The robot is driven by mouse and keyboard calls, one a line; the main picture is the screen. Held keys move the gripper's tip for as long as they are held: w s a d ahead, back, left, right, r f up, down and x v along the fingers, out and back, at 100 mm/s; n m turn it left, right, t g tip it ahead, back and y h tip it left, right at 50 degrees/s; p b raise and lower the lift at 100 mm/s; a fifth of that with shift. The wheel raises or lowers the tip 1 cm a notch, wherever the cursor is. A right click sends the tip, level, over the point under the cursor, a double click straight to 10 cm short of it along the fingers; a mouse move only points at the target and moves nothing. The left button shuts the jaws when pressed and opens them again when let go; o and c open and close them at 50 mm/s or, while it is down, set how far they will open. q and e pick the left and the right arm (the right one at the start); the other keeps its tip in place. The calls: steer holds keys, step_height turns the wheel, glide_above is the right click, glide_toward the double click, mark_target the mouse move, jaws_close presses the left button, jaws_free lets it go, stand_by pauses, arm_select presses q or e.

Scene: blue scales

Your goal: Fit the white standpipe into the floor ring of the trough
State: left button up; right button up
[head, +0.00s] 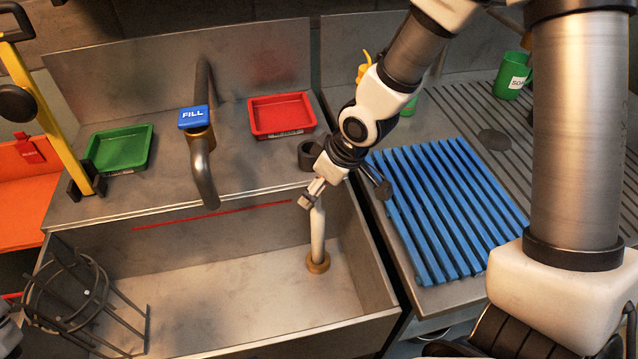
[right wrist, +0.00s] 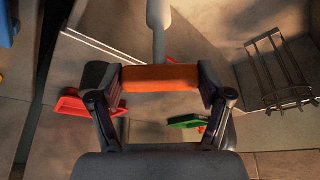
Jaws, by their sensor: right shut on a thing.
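The white standpipe (head: 317,230) stands nearly upright in the right part of the trough. Its lower end meets the brass-coloured floor ring (head: 318,263) in the head view. I cannot tell how deep it sits in it. My right gripper (head: 311,195) is at the pipe's upper end. In the right wrist view, my right gripper (right wrist: 160,82) is shut on an orange crossbar (right wrist: 160,77), with the white pipe (right wrist: 158,14) extending beyond it. The ring is hidden there. My left gripper does not show clearly in either view.
The trough (head: 220,285) has a dark wire rack (head: 75,290) at its left. A tap with a blue FILL plate (head: 193,117), a green tray (head: 120,148) and a red tray (head: 281,115) are behind. A blue slatted mat (head: 450,205) lies right. The trough floor's middle is clear.

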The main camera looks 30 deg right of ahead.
steer(key=shift+f+b, duration=0.4)
steer(key=shift+f, duration=0.05)
steer(key=o, duration=1.8)
steer(key=shift+c, duration=0.2)
steer(key=v, duration=0.7)
steer(key=shift+r, duration=0.2)
steer(key=shift+s, duration=0.15)
